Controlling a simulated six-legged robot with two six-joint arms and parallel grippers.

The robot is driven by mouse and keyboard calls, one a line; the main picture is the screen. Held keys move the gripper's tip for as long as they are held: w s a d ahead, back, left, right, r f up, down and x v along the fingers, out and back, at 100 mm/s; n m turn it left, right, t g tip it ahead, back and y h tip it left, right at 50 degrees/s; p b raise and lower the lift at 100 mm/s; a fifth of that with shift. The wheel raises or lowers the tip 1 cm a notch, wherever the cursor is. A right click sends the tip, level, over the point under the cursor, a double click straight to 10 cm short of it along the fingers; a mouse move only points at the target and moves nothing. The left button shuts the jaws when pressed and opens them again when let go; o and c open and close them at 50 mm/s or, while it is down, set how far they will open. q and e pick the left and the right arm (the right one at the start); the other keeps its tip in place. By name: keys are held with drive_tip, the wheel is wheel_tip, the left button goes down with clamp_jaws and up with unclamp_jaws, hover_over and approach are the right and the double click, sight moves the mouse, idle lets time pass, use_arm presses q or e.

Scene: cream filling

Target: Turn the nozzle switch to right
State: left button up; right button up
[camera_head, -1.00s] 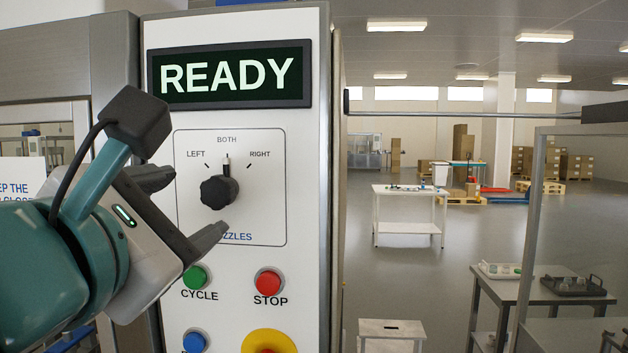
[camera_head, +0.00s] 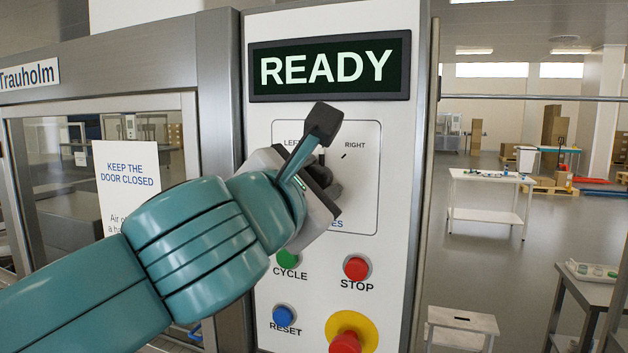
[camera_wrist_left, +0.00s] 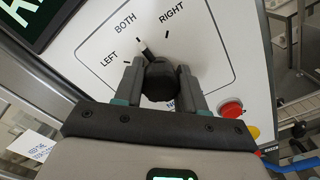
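The nozzle switch (camera_wrist_left: 161,82) is a black round knob on a white panel, marked LEFT, BOTH and RIGHT. Its white pointer stands at BOTH in the left wrist view. My left gripper (camera_head: 328,186) is at the knob, with one dark finger on each side of it. In the left wrist view the fingers appear closed against the knob's sides. In the head view my gripper and wrist hide most of the knob and the LEFT label partly. My right gripper is in neither view.
Below the switch are a green CYCLE button (camera_head: 288,259), a red STOP button (camera_head: 357,268), a blue RESET button (camera_head: 284,316) and a red emergency button (camera_head: 345,342) on yellow. The READY display (camera_head: 330,67) is above. Open floor lies right of the panel.

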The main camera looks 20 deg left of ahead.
use_arm(q)
drive_tip(key=shift+a+m, duration=0.1)
drive_tip(key=shift+m, duration=0.2)
drive_tip(key=m, duration=0.4)
drive_tip(key=shift+m, duration=0.3)
drive_tip(key=shift+r+m, duration=0.1)
drive_tip(key=shift+m, duration=1.7)
drive_tip(key=shift+r, duration=0.1)
